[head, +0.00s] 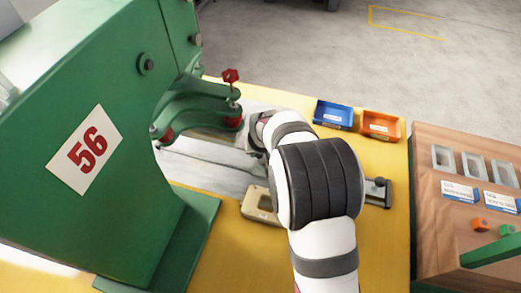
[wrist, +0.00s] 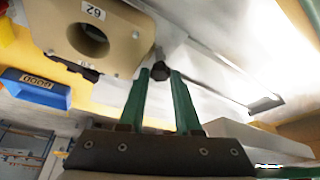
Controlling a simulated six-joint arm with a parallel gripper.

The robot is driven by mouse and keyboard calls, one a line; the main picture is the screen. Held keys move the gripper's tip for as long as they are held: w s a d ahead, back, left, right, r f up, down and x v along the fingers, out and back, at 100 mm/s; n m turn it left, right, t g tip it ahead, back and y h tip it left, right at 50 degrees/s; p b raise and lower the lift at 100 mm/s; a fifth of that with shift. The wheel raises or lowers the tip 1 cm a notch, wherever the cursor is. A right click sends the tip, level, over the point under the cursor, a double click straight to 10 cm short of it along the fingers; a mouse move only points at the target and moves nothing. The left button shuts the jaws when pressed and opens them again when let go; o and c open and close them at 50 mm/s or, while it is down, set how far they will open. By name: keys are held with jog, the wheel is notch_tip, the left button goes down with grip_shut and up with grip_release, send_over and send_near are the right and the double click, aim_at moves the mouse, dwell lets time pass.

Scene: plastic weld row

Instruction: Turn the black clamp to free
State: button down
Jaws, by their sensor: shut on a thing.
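In the wrist view, my gripper (wrist: 161,74) has its two green fingers closed on a small dark knob, which I take to be part of the black clamp (wrist: 160,69). The knob is at the fingertips, beside a beige block with a round hole (wrist: 128,60) and a label reading 62. Only the knob's end shows, so I cannot tell which way the clamp is turned. In the head view, my white and black wrist covers the fingers and the knob. The beige block (head: 257,206) partly shows left of my wrist.
A green machine (head: 120,150) marked 56 stands at left, with a red-knobbed clamp (head: 231,76) on its arm. A blue bin (head: 333,114) and an orange bin (head: 381,125) sit behind my wrist. A wooden rack (head: 470,180) stands at right.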

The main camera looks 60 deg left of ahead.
jog(key=shift+s+m+t+h, duration=0.1)
jog(key=shift+m+t+h, duration=0.3)
jog(key=shift+m, duration=0.9)
jog(key=c, duration=0.6)
grip_release()
